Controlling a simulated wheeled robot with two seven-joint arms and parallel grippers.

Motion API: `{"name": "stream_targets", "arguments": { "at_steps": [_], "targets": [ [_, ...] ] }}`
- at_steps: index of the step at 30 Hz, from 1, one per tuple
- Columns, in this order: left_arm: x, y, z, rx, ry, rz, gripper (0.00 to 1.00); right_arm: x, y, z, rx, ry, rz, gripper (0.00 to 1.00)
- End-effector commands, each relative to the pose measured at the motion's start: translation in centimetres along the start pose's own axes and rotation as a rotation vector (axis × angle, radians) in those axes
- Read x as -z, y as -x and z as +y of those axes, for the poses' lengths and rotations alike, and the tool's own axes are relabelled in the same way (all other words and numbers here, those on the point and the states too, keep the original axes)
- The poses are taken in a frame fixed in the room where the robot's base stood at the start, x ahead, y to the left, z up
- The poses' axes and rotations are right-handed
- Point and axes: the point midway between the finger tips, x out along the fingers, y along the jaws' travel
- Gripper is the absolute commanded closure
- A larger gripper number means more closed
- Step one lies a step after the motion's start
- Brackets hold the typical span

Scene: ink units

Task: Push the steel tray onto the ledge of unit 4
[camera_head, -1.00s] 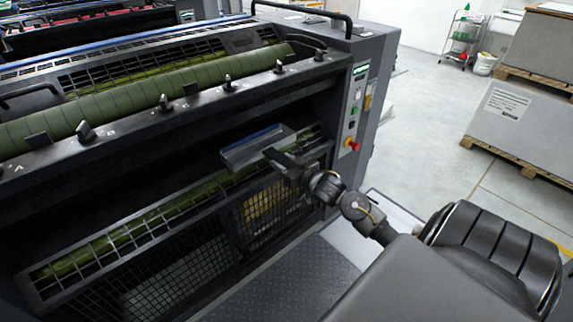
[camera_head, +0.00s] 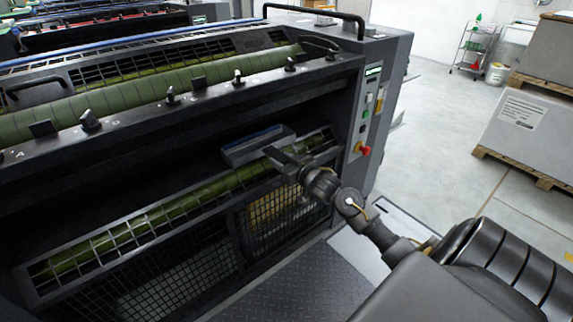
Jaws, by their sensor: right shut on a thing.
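The steel tray (camera_head: 252,147) is a small grey box with a blue strip along its top edge. It sits at the mouth of the dark opening of the ink unit (camera_head: 130,186), just above the right end of the lower slatted guard. My right gripper (camera_head: 276,155) is at the tray's right front side and is shut on it. The fingertips are small and partly hidden against the tray. The ledge inside the opening is too dark to make out. My left gripper does not show.
A control panel with a red knob (camera_head: 362,149) is on the unit's right end, close to my right arm. A green roller (camera_head: 150,100) and a row of black levers lie above the opening. A dark tread plate (camera_head: 290,285) is below. Pallets (camera_head: 525,168) stand far right.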

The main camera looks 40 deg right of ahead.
Motion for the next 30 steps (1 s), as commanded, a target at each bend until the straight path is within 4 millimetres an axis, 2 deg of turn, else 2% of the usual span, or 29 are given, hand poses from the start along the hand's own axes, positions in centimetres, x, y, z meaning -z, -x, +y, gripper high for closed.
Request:
{"name": "stream_targets", "arguments": {
  "at_steps": [3, 10, 30],
  "targets": [
    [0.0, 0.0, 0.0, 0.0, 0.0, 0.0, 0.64, 0.2, -1.0, 0.0, -0.001, 0.0, 0.002, 0.92],
    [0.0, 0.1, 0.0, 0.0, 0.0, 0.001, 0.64, 0.2, -2.1, 0.0, 0.0, 0.0, 0.002, 0.92],
    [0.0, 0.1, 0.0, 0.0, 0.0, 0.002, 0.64, 0.2, -2.3, 0.0, 0.0, 0.0, 0.002, 0.92]
  ]
}}
